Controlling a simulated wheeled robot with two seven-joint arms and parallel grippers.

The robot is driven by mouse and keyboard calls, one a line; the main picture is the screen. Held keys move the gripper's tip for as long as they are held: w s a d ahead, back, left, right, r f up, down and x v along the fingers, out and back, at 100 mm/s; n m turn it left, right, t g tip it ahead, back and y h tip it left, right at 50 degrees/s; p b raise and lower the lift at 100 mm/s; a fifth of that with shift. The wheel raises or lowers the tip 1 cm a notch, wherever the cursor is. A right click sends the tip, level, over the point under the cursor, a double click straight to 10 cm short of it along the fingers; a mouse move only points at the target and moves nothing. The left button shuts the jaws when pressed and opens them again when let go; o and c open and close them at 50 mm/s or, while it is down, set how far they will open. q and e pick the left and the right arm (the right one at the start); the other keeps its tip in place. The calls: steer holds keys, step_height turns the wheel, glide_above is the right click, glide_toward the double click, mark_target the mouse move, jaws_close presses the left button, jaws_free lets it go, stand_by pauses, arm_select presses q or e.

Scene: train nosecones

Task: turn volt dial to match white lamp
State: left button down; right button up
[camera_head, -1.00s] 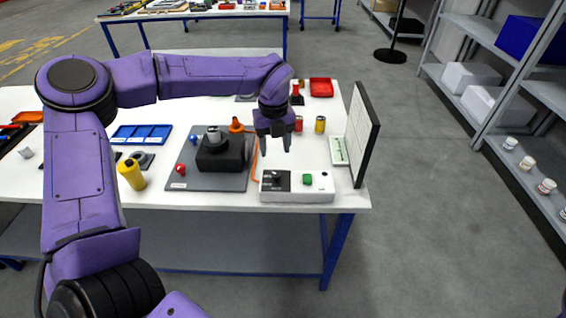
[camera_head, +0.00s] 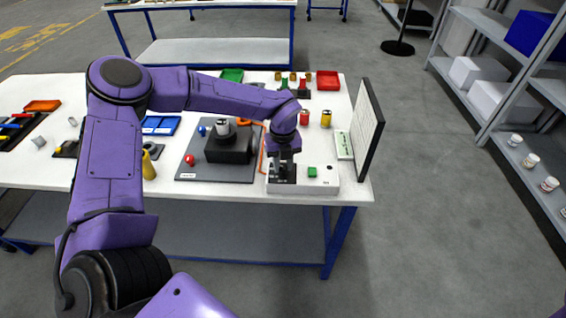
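The white control box (camera_head: 325,184) stands at the front right of the white table. It has a green button (camera_head: 312,172) on its top and a dark panel at its left end. My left gripper (camera_head: 283,176) points down over that left end, its fingertips at the place of the black dial. The gripper and arm largely hide the dial, so its setting cannot be read. Whether the fingers are closed on it is too small to tell. No lit white lamp can be made out. My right gripper is out of view.
A dark grey mat (camera_head: 200,173) with a black block (camera_head: 229,149) lies left of the box. A red ball (camera_head: 190,160) is on the mat. An upright panel (camera_head: 367,130) stands right of the box. Red (camera_head: 305,117) and yellow (camera_head: 326,118) cylinders stand behind.

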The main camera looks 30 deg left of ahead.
mark_target(282, 167)
arm_select(q)
steer(key=shift+f+n+b, duration=0.15)
steer(key=shift+n+b, duration=0.45)
steer(key=shift+b, duration=0.2)
steer(key=n+b, duration=0.8)
steer(key=b, duration=0.1)
steer(key=shift+f+b, duration=0.1)
steer(key=shift+b, duration=0.25)
steer(key=shift+r+n+b, duration=0.25)
steer(key=shift+n+b, duration=1.05)
steer(key=shift+n, duration=0.1)
steer(key=c, duration=0.9)
jaws_free()
steer(key=shift+o, duration=0.2)
step_height(282, 167, up, 11)
steer(key=b, duration=0.1)
steer(key=shift+f, duration=0.2)
